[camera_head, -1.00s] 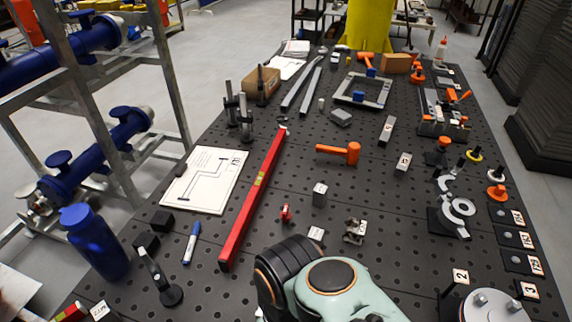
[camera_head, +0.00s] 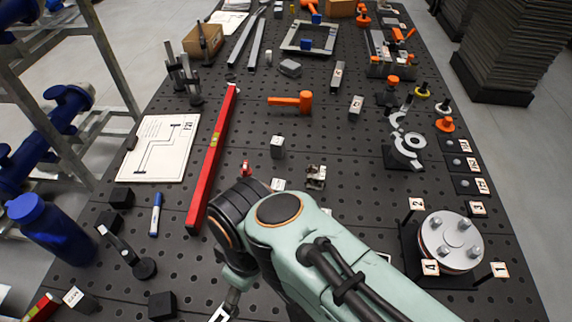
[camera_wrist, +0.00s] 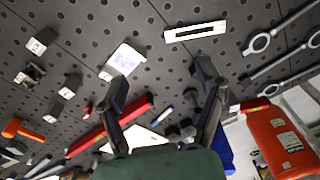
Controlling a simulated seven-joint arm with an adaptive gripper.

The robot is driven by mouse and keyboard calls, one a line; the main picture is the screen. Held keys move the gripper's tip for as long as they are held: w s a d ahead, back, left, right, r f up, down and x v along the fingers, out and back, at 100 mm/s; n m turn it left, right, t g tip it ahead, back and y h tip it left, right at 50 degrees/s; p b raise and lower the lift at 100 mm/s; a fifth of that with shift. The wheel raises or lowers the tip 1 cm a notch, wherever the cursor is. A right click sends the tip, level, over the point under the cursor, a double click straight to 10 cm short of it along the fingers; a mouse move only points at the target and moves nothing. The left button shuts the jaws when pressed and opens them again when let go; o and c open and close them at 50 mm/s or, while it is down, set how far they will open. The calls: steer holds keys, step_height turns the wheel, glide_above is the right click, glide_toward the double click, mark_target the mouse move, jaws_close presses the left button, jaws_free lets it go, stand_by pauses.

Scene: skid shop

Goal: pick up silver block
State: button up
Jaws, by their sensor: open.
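A small silver block (camera_head: 277,146) with a pale top stands on the dark perforated table in the head view, below the orange hammer. Other grey metal pieces, a low block (camera_head: 290,67) and two longer bars (camera_head: 337,75) (camera_head: 356,106), lie farther back. Several small blocks show at the left of the wrist view, one of them dark-sided (camera_wrist: 70,85); I cannot tell which matches the silver block. My gripper (camera_wrist: 163,84) is open and empty, its fingers spread above the table. In the head view it is mostly cut off at the bottom edge.
A red level (camera_head: 214,158), an orange hammer (camera_head: 292,102) and a small metal clamp (camera_head: 316,177) lie near the silver block. A round silver flange (camera_head: 452,242) is at right. Bare table surrounds the silver block.

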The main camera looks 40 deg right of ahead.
steer(key=w+r+n+t, duration=0.2)
steer(key=w+n, duration=0.3)
steer(key=w, duration=0.1)
steer(key=w+d+f+n+t+h, duration=0.1)
steer(key=w+d+f+n+h, duration=0.2)
steer(key=w+d, duration=0.6)
steer(key=m+g, duration=0.1)
steer(key=g, duration=0.1)
glide_above(325, 210)
steer(key=w+a, duration=0.5)
steer(key=w, duration=0.1)
steer(key=s+a+f+x, duration=0.1)
steer(key=a+x, duration=0.1)
steer(key=x, duration=0.8)
steer(key=s+d+f+m, duration=0.1)
steer(key=s+f, duration=0.1)
steer(key=s+d+f+g+y, duration=0.1)
steer(key=s+f, duration=0.1)
steer(key=s+d+f+m+y, duration=0.1)
steer(key=s+f, duration=0.1)
steer(key=shift+s+d+f+m+g, duration=0.2)
steer(key=shift+s+d+m+g, duration=0.1)
steer(key=shift+d, duration=0.05)
steer(key=shift+s+d+f, duration=0.15)
steer(key=shift+s+f, duration=0.05)
steer(key=shift+s, duration=0.05)
step_height(325, 210, down, 6)
steer(key=shift+f, duration=0.15)
steer(key=shift+c, duration=0.3)
